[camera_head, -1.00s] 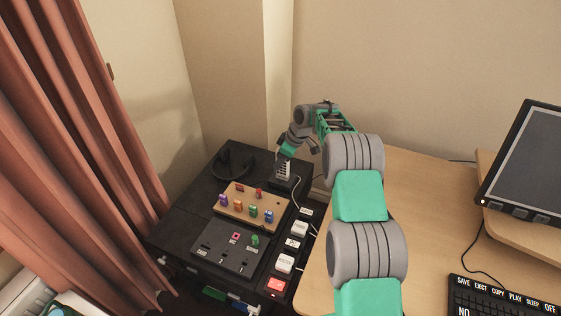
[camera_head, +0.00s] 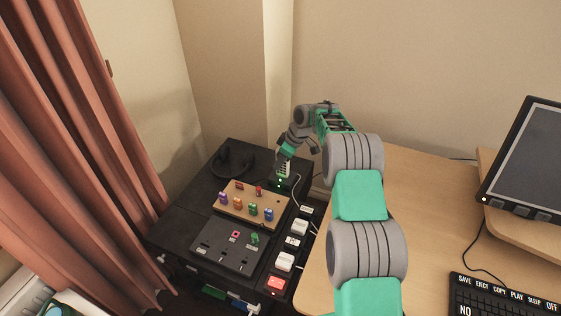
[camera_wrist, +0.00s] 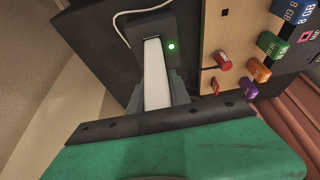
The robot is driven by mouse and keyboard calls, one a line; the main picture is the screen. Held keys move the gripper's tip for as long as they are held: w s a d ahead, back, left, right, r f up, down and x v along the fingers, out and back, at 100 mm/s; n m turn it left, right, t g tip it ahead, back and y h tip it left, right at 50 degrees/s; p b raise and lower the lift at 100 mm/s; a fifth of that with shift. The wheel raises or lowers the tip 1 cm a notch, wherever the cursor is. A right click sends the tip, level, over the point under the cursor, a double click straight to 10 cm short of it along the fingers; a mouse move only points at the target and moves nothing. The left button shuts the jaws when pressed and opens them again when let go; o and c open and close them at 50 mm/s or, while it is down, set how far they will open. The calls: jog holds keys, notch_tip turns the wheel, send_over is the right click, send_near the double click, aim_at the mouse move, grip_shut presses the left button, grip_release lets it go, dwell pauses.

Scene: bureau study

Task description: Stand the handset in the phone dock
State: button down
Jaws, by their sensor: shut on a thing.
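The handset (camera_head: 284,170) stands upright in the phone dock (camera_head: 289,186), a black block at the back right of the dark cabinet top. My gripper (camera_head: 284,159) is shut on the upper part of the handset. In the wrist view the handset (camera_wrist: 154,68) is a pale strip between the grey fingers (camera_wrist: 155,92), its far end at the slot of the dock (camera_wrist: 184,62). A green light glows on the dock beside it. The seat of the handset inside the slot is hidden.
A wooden board (camera_head: 234,213) with coloured pegs and a dark panel (camera_head: 222,247) with sliders lie in front of the dock. Headphones (camera_head: 231,160) lie to the left. White switches (camera_head: 299,228) line the right, beside the wooden desk (camera_head: 391,190). A white cable (camera_wrist: 128,17) runs by the dock.

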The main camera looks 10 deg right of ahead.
jog(key=c, duration=1.1)
grip_release()
